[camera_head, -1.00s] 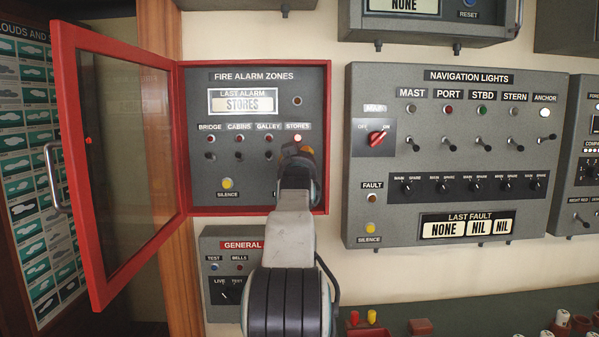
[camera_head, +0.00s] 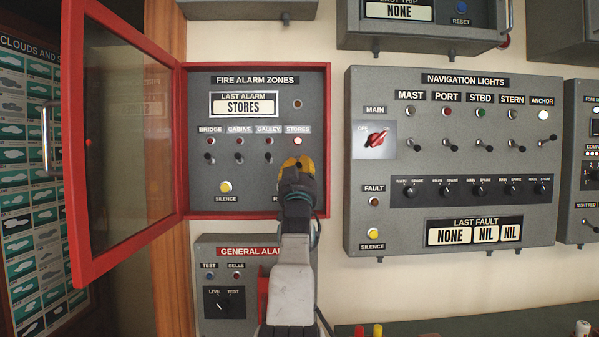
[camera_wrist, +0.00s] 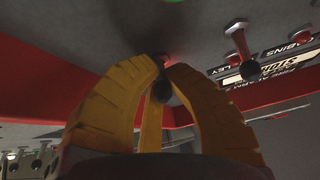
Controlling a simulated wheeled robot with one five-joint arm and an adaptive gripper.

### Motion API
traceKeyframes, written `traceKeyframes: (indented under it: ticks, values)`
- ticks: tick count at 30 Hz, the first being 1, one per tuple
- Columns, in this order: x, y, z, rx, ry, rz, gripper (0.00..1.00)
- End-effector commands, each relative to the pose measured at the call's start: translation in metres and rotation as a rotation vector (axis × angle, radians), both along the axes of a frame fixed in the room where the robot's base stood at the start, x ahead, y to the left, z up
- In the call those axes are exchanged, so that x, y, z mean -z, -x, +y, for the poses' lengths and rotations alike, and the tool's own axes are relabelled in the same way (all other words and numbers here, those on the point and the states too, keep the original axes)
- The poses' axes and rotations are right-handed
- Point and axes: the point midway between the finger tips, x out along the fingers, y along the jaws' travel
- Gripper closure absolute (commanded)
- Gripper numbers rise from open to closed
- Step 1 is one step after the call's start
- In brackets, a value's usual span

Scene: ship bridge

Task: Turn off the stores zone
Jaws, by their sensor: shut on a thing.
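The fire alarm zones panel (camera_head: 205,190) stands in a red-framed box with its glass door (camera_head: 128,150) swung open to the left. Small lamps and toggles sit under the labels BRIDGE, CABINS, GALLEY and STORES. The stores lamp (camera_head: 298,141) looks bright; the other zone lamps look dimmer. My gripper (camera_head: 297,166) is at the panel's lower right, below the stores lamp, and hides the stores switch in the head view. In the wrist view its yellow fingers close around the stores switch (camera_wrist: 161,90), whose dark ball tip shows between them. A neighbouring toggle (camera_wrist: 240,50) stands clear beside them.
The red box frame (camera_head: 326,140) runs close to the right of my gripper. The navigation lights panel (camera_head: 365,220) is further right, and the general alarm box (camera_head: 240,275) is below. A silence button (camera_head: 226,187) sits at the lower left of the panel.

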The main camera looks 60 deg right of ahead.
Motion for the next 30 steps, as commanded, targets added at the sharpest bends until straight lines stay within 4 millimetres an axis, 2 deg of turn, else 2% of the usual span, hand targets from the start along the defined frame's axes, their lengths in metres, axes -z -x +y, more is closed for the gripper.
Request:
traceKeyframes:
  ticks: [17,18,27,30]
  values:
    - [-0.0008,-0.0006,0.0010,-0.002,0.026,-0.016,1.00]
    - [-0.0008,-0.0006,0.0010,-0.002,0.026,-0.016,0.87]
    - [0.0002,-0.0002,0.0001,-0.002,0.024,-0.014,0.61]
    - [0.0008,-0.0001,-0.0002,-0.001,0.023,-0.014,0.59]
